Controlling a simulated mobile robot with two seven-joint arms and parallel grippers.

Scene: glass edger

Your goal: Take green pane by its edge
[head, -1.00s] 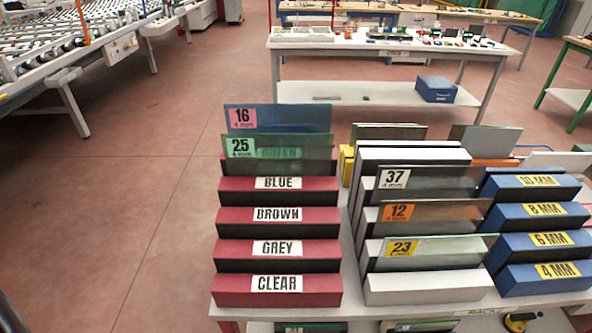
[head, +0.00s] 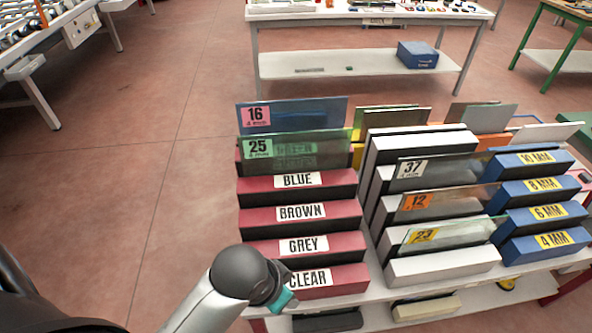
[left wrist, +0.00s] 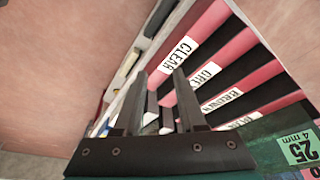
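The green pane (head: 325,163) stands upright at the back of the red slotted rack (head: 262,250), just in front of a blue pane (head: 310,112). It carries a green label reading 25, 4 mm. In the left wrist view the green pane (left wrist: 272,143) shows at the lower right with its label. My left gripper (left wrist: 160,76) has its two dark fingers apart, with nothing held between them; the rack's rows lie beyond. In the head view my left arm comes in at the bottom, over the rack's CLEAR end, away from the pane. My right gripper is not in view.
A white rack (head: 440,270) with panes labelled 37, 12 and 23 stands right of the red rack. A blue rack (head: 545,245) is farther right. A worktable (head: 355,62) stands behind. Open floor (head: 130,180) lies to the left.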

